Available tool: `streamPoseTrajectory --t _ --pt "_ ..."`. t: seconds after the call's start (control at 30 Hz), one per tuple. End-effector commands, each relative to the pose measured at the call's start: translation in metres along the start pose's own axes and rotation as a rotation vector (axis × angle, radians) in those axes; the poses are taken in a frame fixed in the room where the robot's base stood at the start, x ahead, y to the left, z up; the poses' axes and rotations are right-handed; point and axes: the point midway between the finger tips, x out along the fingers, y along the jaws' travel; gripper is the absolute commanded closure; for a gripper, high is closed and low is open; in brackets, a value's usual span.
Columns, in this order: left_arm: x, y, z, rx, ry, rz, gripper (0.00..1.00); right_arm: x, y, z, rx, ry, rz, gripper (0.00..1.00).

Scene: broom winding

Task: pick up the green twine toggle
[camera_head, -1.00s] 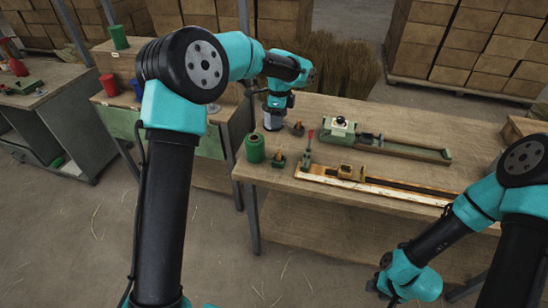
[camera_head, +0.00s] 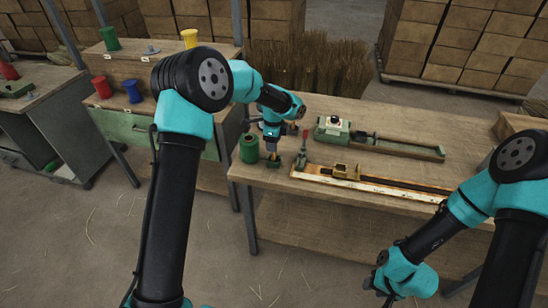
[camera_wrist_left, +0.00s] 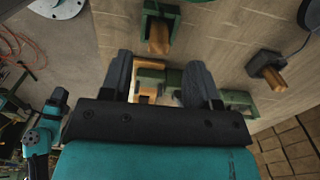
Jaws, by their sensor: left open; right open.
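A small green block (camera_head: 273,161), possibly the green twine toggle's holder, sits near the table's front-left corner, beside a green spool (camera_head: 249,148). My left gripper (camera_head: 272,151) points down, open, just over this block and partly hides it. In the left wrist view my left gripper (camera_wrist_left: 160,75) is open, with tan and green parts showing between the fingers; I cannot tell whether they touch. A wooden peg (camera_wrist_left: 158,38) in a green holder and another peg (camera_wrist_left: 270,76) in a dark holder lie beyond. My right gripper (camera_head: 384,282) is open and empty at lower right, away from the table.
A side bench (camera_head: 150,105) holds red, blue, green and yellow spools.

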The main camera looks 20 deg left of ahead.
Motion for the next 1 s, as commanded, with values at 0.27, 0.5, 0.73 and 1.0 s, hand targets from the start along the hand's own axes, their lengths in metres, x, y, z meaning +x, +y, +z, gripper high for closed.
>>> streamPoseTrajectory --t 0.27,0.5,0.73,1.0 --pt "0.011 0.000 0.000 0.001 0.000 -0.001 0.45 0.000 0.000 0.000 0.000 0.000 0.000 0.57" --pt "0.013 0.000 0.000 0.001 0.000 0.000 0.45 0.000 0.000 0.000 0.000 0.000 0.000 0.57" --pt "0.040 0.002 -0.001 0.000 0.000 0.003 0.45 0.000 0.000 0.000 0.000 0.000 0.000 0.57" --pt "0.063 0.001 -0.001 -0.001 -0.002 -0.001 0.45 0.000 0.000 0.000 0.000 0.000 0.000 0.57"
